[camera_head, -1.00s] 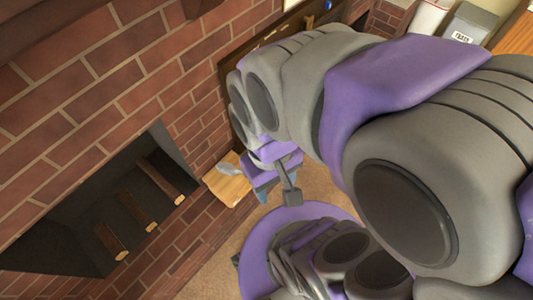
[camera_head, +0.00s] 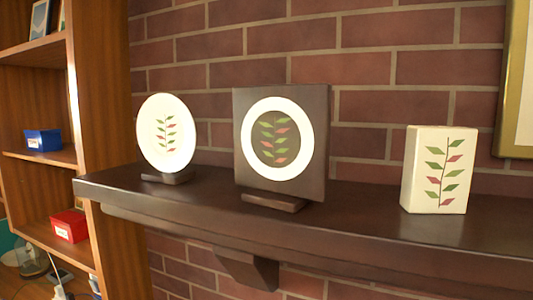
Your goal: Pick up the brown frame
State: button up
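A dark brown square frame (camera_head: 242,178) stands upright on a small base, on a dark wooden mantel shelf (camera_head: 345,212) against a brick wall. It holds a white ring around a brown disc with green and red leaves. My gripper and arm do not show in the present view, so where the gripper is relative to the frame cannot be told.
A white oval plate (camera_head: 150,112) on a stand is left of the frame. A cream leaf-patterned box (camera_head: 410,172) is to the right. A wooden bookcase (camera_head: 85,60) with a blue box (camera_head: 43,140) and red box (camera_head: 70,226) stands left. A gilt frame (camera_head: 514,80) hangs at the right edge.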

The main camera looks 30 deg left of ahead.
aim_at(282, 132)
jog(key=u, duration=1.45)
